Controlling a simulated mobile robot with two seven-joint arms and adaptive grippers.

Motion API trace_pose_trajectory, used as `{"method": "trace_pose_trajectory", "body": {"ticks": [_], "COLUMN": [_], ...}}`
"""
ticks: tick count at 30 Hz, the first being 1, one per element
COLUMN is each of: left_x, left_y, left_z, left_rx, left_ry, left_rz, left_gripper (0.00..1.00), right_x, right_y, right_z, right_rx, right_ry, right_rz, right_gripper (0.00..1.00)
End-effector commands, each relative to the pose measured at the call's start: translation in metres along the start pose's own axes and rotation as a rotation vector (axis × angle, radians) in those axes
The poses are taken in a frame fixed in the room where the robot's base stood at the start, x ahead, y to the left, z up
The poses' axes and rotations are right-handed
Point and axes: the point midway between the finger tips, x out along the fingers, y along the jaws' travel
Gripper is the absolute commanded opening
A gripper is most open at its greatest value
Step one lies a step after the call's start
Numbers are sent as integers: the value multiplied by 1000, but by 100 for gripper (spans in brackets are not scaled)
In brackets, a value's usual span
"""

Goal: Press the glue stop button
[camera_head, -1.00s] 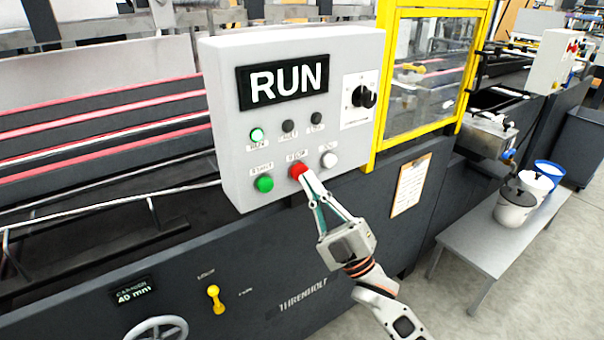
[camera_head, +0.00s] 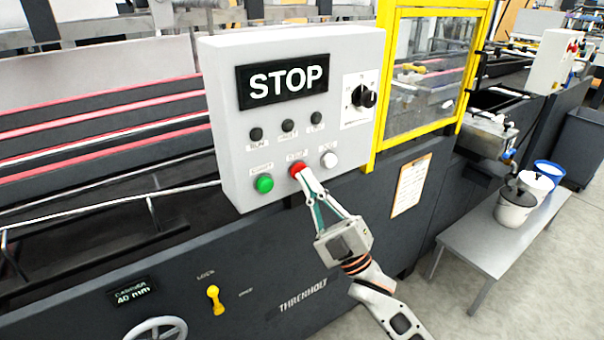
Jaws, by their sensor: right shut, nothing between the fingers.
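A light grey control box (camera_head: 220,130) stands on the dark machine. Its display (camera_head: 285,80) reads STOP. A red button (camera_head: 296,169) sits in the lower row between a green button (camera_head: 264,184) and a white button (camera_head: 329,160). My right gripper (camera_head: 301,175) is shut and empty, with its fingertips at the red button, seemingly touching it and covering its lower part. The run lamp (camera_head: 256,135) at the left of the upper row is dark. My left gripper is not in view.
A black rotary knob (camera_head: 364,96) is on the box's right side. A yellow-framed guard (camera_head: 384,90) stands to its right. A yellow lever (camera_head: 215,299) and handwheel (camera_head: 158,329) are low on the machine. A grey bench (camera_head: 480,240) carries white pots.

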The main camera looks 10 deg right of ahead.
Motion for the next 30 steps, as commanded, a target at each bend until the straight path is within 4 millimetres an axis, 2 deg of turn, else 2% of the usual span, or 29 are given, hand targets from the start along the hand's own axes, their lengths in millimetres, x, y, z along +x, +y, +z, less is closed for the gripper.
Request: {"method": "trace_pose_trajectory", "body": {"ticks": [30], "left_x": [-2], "left_y": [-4], "left_z": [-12], "left_rx": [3], "left_ry": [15], "left_rz": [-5], "left_gripper": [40], "right_x": [-16], "right_y": [11], "right_z": [-11], "right_rx": [-1], "right_ry": [0], "right_rz": [-1], "right_gripper": [0]}}
